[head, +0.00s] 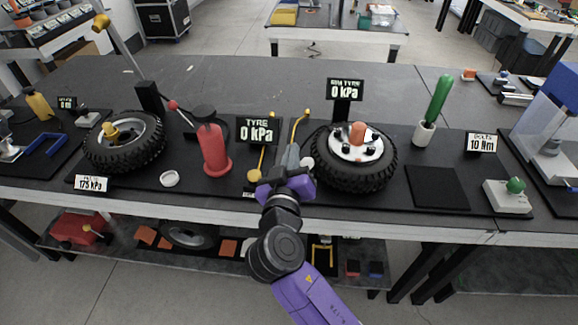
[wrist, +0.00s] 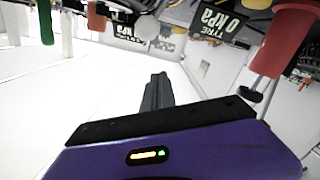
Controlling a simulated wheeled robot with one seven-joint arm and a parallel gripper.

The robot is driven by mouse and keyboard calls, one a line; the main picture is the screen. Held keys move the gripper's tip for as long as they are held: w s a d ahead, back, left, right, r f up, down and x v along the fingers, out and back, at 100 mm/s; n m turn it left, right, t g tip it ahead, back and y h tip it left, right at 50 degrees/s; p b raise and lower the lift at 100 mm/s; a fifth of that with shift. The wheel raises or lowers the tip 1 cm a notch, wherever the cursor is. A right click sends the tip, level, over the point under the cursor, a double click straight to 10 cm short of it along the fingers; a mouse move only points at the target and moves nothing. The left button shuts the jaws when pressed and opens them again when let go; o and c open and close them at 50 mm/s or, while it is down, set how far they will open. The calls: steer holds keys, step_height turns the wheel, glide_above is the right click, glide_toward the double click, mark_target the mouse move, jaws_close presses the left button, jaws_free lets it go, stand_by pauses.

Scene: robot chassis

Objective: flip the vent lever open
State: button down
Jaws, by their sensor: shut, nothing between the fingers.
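My gripper (head: 289,155) is at the bench's front edge, between the red cylinder (head: 213,148) and the tyre with a white hub (head: 352,158). Its fingers also show in the wrist view (wrist: 157,92), closed together and empty. Just left of it stands a thin yellow stem with a round yellow end (head: 254,175), below the TYRE 0 kPa sign (head: 257,130). A bent yellow rod (head: 300,122) rises behind the gripper, its lower end hidden. I cannot tell which yellow part is the vent lever.
The tyre with the white hub is close on my gripper's right. A green-handled tool (head: 436,105) stands upright farther right. The dark bench top behind is mostly clear.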

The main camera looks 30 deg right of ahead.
steer(key=shift+s+d+f, duration=0.1)
steer(key=shift+d+f, duration=0.2)
steer(key=shift+f, duration=0.3)
steer(key=shift+s+d+f, duration=0.1)
steer(key=shift+d+f, duration=0.25)
steer(key=shift+f, duration=0.25)
steer(key=shift+s+d+f, duration=0.1)
steer(key=shift+d+f, duration=0.2)
steer(key=shift+f, duration=0.3)
steer(key=d+m+b, duration=0.1)
steer(key=b, duration=0.1)
steer(key=s+m+b, duration=0.1)
steer(key=b, duration=0.1)
steer(key=shift+s+d+f, duration=0.1)
steer(key=shift+d+f, duration=0.2)
steer(key=shift+d, duration=0.05)
steer(key=shift+r, duration=0.1)
